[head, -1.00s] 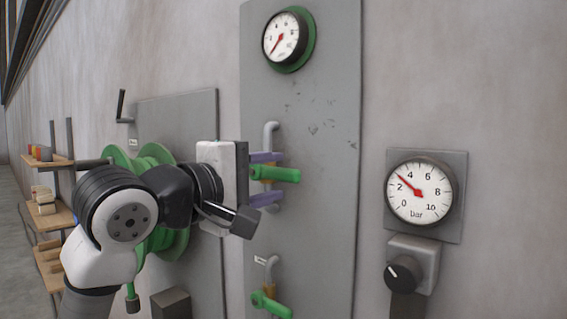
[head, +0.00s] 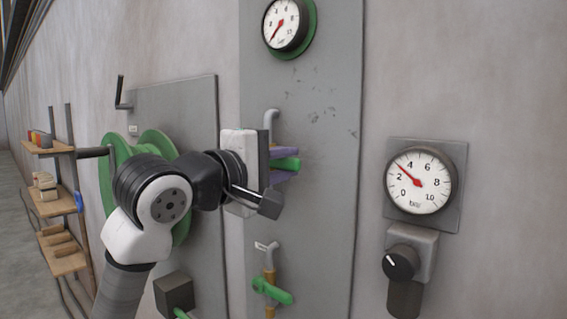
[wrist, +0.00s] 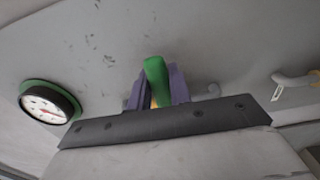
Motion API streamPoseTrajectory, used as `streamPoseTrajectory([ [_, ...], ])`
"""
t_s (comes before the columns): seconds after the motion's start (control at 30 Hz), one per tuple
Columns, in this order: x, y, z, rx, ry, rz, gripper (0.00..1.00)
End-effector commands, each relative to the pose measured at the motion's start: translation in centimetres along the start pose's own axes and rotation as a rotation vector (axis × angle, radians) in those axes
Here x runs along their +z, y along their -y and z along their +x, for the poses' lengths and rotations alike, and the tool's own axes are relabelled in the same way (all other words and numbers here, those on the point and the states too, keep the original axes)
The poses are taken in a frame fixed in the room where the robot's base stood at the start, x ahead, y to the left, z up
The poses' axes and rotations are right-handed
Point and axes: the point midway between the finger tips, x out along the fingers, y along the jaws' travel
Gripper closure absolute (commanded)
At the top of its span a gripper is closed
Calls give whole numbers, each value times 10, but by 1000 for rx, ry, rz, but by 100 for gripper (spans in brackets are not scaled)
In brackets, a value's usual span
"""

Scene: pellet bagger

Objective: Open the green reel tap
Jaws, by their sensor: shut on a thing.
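The upper green tap handle (head: 288,164) sits on the grey wall panel, below a bent grey pipe. My gripper (head: 292,165) is shut on this handle, one purple finger above it and one below. In the wrist view the green handle (wrist: 156,75) stands between the two purple fingers. The tap's body is mostly hidden behind my gripper. A second tap with a green handle (head: 272,291) is lower on the same panel, untouched. A green hose reel (head: 112,165) is on the left, partly hidden by my arm. No label shows which tap is the reel's.
A green-rimmed gauge (head: 284,24) is at the panel's top, its needle pointing low left. A bar gauge (head: 420,182) on the right reads about 3, above a black knob (head: 400,262). Wooden shelves (head: 62,207) stand far left. The wall between panel and bar gauge is clear.

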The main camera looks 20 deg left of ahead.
Motion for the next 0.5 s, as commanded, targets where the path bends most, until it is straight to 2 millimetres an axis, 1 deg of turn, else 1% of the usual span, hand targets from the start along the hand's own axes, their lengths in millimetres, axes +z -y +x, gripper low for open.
streamPoseTrajectory([
  [0.27,0,0,0,-1,0,-8,100],
  [0.5,0,-5,0,-2,-2,-93,100],
])
